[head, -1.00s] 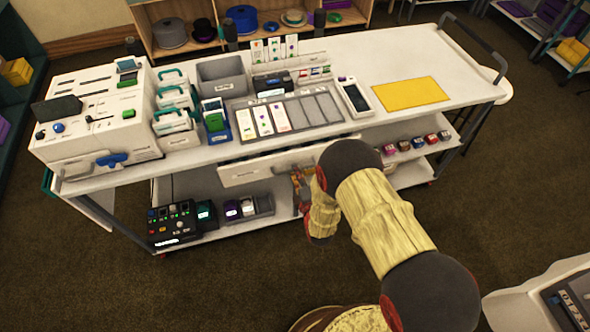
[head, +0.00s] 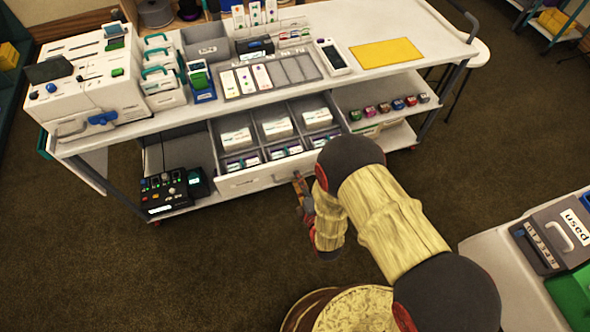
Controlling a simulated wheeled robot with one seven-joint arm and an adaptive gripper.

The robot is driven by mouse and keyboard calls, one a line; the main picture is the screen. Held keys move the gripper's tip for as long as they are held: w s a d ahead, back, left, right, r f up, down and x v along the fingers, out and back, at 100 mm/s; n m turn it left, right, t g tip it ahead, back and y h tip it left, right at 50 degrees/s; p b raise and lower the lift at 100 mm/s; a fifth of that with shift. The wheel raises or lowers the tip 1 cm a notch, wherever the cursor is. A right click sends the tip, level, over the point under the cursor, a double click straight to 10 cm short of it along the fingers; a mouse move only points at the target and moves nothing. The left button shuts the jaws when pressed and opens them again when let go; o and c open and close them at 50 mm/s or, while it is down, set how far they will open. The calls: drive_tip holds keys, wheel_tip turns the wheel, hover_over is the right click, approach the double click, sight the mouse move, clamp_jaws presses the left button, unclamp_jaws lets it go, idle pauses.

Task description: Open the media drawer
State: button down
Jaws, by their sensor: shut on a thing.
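The media drawer (head: 258,180) stands pulled well out from under the white cart top. Its front panel shows a handle near the middle. Inside, compartments hold several white stacks (head: 274,128) at the back and several dark labelled packs (head: 285,150) along the front. My gripper (head: 299,183) is at the right part of the drawer front, by the handle, shut on the drawer. My arm hides part of the gripper and the drawer's right end, so the exact contact of the fingers does not show.
The cart top (head: 385,85) bears a white machine (head: 90,85), a card tray (head: 270,80) and a yellow sheet (head: 387,54). A black control box (head: 163,193) sits on the lower shelf. Another table (head: 485,250) stands at the right. Brown floor (head: 130,260) in front is clear.

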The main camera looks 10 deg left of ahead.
drive_tip(key=shift+v, duration=0.8)
drive_tip(key=shift+f, duration=0.2)
drive_tip(key=c, duration=2)
unclamp_jaws()
drive_tip(key=shift+o, duration=0.4)
drive_tip(key=v, duration=0.7)
drive_tip(key=shift+s, duration=0.25)
drive_tip(key=shift+d, duration=0.15)
